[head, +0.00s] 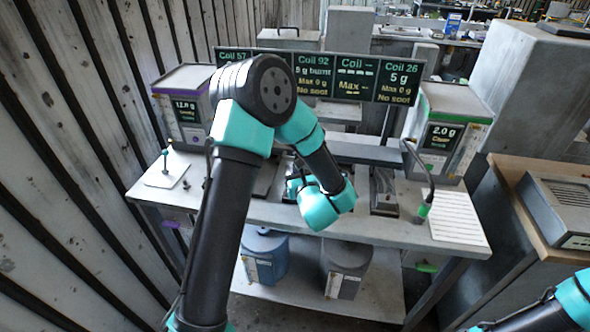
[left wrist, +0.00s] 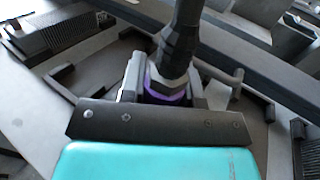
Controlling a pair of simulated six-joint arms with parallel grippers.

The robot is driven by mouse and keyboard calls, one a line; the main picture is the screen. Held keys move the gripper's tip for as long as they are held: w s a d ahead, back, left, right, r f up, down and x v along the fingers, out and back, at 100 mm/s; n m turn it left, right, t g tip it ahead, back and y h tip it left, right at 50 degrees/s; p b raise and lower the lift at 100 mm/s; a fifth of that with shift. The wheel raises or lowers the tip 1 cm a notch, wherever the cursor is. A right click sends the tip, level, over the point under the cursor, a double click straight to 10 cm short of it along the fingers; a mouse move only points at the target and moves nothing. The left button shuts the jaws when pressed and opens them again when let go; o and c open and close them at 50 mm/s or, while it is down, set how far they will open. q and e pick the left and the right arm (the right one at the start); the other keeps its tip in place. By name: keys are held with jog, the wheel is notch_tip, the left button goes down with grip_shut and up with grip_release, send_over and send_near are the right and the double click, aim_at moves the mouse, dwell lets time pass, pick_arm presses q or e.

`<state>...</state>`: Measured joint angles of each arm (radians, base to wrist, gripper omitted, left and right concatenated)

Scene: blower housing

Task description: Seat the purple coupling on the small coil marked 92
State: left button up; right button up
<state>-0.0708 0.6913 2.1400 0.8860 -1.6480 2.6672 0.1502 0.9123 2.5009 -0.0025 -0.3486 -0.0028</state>
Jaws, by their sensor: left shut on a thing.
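My left gripper (left wrist: 165,88) is shut on the purple coupling (left wrist: 166,98), seen in the left wrist view as a purple ring between the fingers. A thick black hose rises from the coupling. In the head view my left wrist hides both gripper and coupling over the middle of the bench. Dark finned blocks, which look like coils, show at the upper left (left wrist: 62,32) and right edge (left wrist: 311,155) of the left wrist view. The display board (head: 313,76) has a "Coil 92" panel. My right gripper is out of view.
On the bench (head: 380,228), a green coupling (head: 423,210) on a black hose stands at the right, beside a white ribbed mat (head: 458,218). Boxes with readouts stand at the left (head: 186,108) and right (head: 447,130). Dark bracket edges surround the gripper in the wrist view.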

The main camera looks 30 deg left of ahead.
pick_arm(q)
jog(key=shift+f, duration=0.2)
jog(key=o, duration=1.1)
jog(key=shift+d, duration=0.1)
jog(key=v, duration=1.7)
jog(key=shift+s, duration=0.1)
